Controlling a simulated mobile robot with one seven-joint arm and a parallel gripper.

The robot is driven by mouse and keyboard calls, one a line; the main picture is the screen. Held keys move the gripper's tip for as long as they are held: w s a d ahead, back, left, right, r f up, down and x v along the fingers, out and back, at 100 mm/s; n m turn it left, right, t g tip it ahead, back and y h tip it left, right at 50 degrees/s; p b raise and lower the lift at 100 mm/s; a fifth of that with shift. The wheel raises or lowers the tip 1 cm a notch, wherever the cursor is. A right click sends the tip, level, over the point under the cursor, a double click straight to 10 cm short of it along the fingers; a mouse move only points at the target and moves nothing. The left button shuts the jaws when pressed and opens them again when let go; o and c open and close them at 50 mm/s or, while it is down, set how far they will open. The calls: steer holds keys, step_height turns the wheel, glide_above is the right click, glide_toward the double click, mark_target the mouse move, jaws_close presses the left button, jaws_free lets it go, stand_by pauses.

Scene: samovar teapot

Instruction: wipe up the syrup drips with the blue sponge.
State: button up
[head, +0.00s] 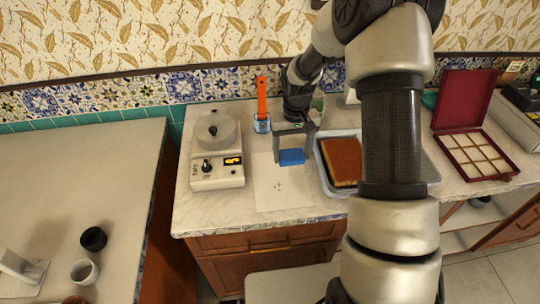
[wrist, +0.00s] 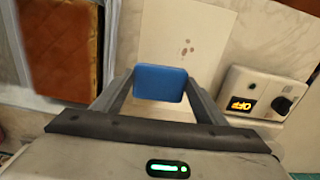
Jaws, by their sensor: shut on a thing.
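The blue sponge (head: 291,157) is held between the fingers of my gripper (head: 293,144), over the upper part of a pale sheet (head: 270,199) on the counter. In the wrist view the sponge (wrist: 160,83) sits between my two fingertips (wrist: 160,88). The syrup drips (head: 277,185) are several small brown spots on the sheet, nearer the counter's front edge than the sponge. They also show in the wrist view (wrist: 186,48), beyond the sponge and apart from it. I cannot tell whether the sponge touches the sheet.
A white appliance with a dial and display (head: 217,170) stands left of the sheet. A tray (head: 368,187) with a brown slab (head: 342,161) lies right. An open red box (head: 466,115) is farther right.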

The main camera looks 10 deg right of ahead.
steer(key=shift+r+p, duration=0.35)
steer(key=shift+r, duration=0.6)
steer(key=shift+f, duration=0.1)
